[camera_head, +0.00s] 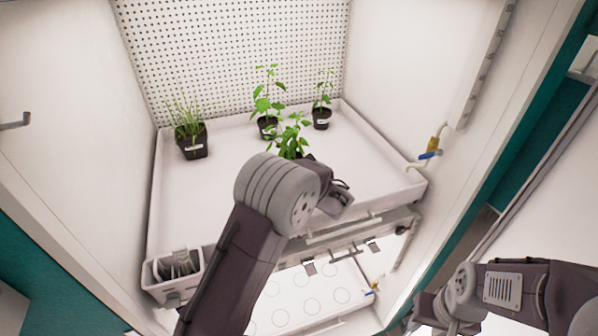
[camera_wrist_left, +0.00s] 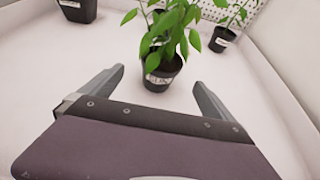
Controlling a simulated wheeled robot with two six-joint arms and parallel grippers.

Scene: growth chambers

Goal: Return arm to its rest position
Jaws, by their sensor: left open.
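My left arm (camera_head: 238,265) reaches up into the growth chamber from the bottom of the head view, its wrist over the white tray. My left gripper (camera_wrist_left: 158,77) is open in the left wrist view, with nothing held between its fingers. A potted leafy plant (camera_wrist_left: 158,72) with a labelled black pot stands upright just beyond the fingertips. In the head view this plant (camera_head: 290,136) is partly hidden by my left wrist. My right gripper (camera_head: 428,312) is at the lower right, outside the chamber; its jaws are too unclear to read.
The white tray (camera_head: 190,215) also holds a grassy plant (camera_head: 190,135) at left and two leafy plants (camera_head: 266,112) (camera_head: 321,105) at the back. A small caddy (camera_head: 175,268) hangs on the front left. A lower shelf (camera_head: 310,300) lies beneath. Chamber walls stand close on both sides.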

